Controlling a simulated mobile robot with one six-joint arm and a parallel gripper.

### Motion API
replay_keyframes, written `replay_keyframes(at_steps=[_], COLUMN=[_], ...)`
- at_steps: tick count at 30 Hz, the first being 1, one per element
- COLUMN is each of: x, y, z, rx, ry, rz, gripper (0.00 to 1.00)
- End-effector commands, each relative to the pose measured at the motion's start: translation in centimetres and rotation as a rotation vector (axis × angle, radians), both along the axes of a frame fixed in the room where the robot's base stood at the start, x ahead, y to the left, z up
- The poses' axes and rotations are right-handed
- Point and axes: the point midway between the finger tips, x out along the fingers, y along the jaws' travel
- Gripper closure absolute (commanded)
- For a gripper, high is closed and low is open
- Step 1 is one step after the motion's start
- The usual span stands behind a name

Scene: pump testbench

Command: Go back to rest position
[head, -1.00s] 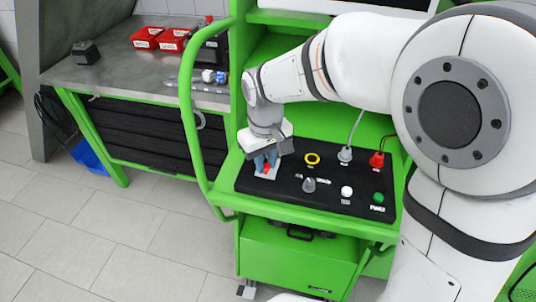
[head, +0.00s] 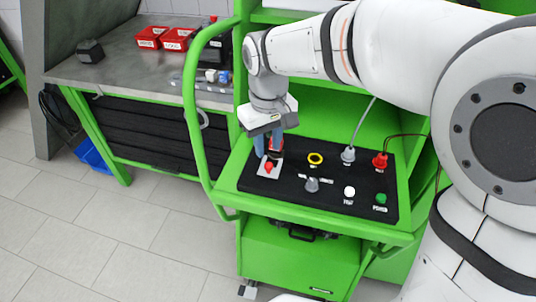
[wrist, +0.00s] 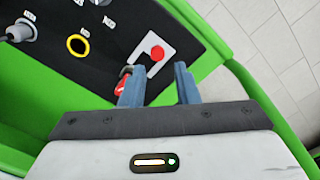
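My gripper (head: 268,150) hangs above the left part of the black control panel (head: 325,198), with its blue-grey fingers pointing down. In the wrist view, the fingers of my gripper (wrist: 158,88) stand apart with nothing between them. Just in front of the fingers in the head view is a red button (head: 269,167) on a white plate; the button also shows in the wrist view (wrist: 157,53), beyond the fingertips. A red part (wrist: 123,84) is partly hidden by the left finger in the wrist view; I cannot tell what it is.
The panel bears a yellow ring (head: 316,159), a grey plug (head: 348,154), a red plug (head: 380,160), a knob (head: 312,185), a white button (head: 349,191) and a green button (head: 381,198). A green handrail (head: 188,100) rises left of my gripper. A workbench (head: 120,62) with red bins stands behind left.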

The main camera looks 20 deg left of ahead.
Motion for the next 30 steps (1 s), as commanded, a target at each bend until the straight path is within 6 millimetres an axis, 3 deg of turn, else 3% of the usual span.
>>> replay_keyframes(at_steps=[6, 21, 23, 26, 30], x=[0.0, 0.0, 0.2, 0.3, -1.1], y=[0.0, -0.1, -1.7, -6.1, -14.4], z=[1.6, 1.7, 1.9, 2.4, 2.6], rx=[0.001, 0.000, 0.008, 0.027, 0.059], ry=[-0.001, 0.000, -0.009, -0.037, -0.095], rz=[0.000, -0.001, -0.037, -0.135, -0.336], gripper=[0.72, 0.72, 0.72, 0.72, 0.72])
